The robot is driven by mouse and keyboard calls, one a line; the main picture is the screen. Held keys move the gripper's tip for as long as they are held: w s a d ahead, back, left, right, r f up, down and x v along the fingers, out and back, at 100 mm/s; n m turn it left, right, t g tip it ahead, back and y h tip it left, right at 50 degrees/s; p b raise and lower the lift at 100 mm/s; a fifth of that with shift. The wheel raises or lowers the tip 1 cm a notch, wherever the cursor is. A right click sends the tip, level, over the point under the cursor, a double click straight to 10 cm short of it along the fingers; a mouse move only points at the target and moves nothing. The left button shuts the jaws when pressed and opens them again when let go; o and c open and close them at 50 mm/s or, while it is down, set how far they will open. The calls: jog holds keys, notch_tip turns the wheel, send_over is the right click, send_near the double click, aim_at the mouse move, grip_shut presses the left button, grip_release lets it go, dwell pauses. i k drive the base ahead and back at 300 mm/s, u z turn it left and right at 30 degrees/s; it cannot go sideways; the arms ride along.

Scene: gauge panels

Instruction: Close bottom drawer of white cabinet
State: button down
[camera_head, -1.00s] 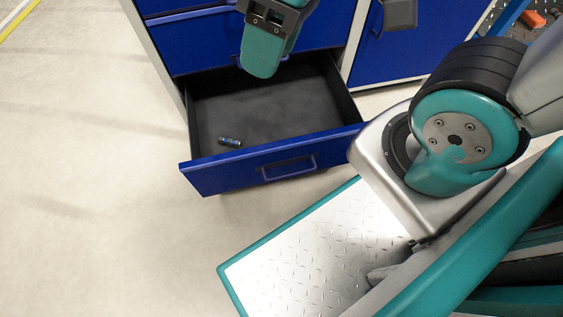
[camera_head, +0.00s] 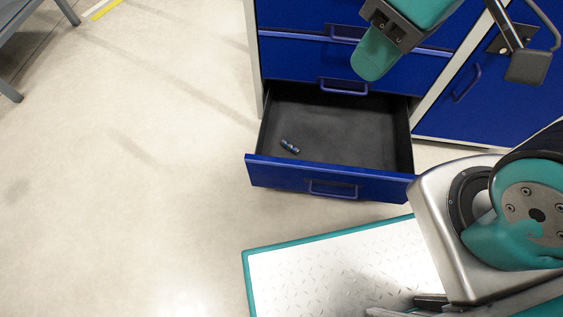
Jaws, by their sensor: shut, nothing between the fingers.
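The cabinet (camera_head: 251,45) has a pale frame and blue drawer fronts. Its bottom drawer (camera_head: 290,171) is pulled well out, with a dark grey inside and a blue bar handle (camera_head: 333,189) on its front. My gripper (camera_head: 372,58) is shut and empty. It appears above the back right of the open drawer, in front of the closed drawers, apart from the bottom drawer's front.
The drawers above (camera_head: 300,57) are closed. A blue cabinet door (camera_head: 450,110) is shut at the right. My base platform (camera_head: 340,265) is close in front of the drawer. Open floor (camera_head: 130,190) lies to the left. A grey table (camera_head: 40,22) stands at the far left.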

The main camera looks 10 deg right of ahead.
aim_at(350, 147)
jog(key=u, duration=0.5)
jog(key=k, duration=1.25)
jog(key=z, duration=0.35)
jog(key=i, duration=0.85)
jog(key=z, duration=0.15)
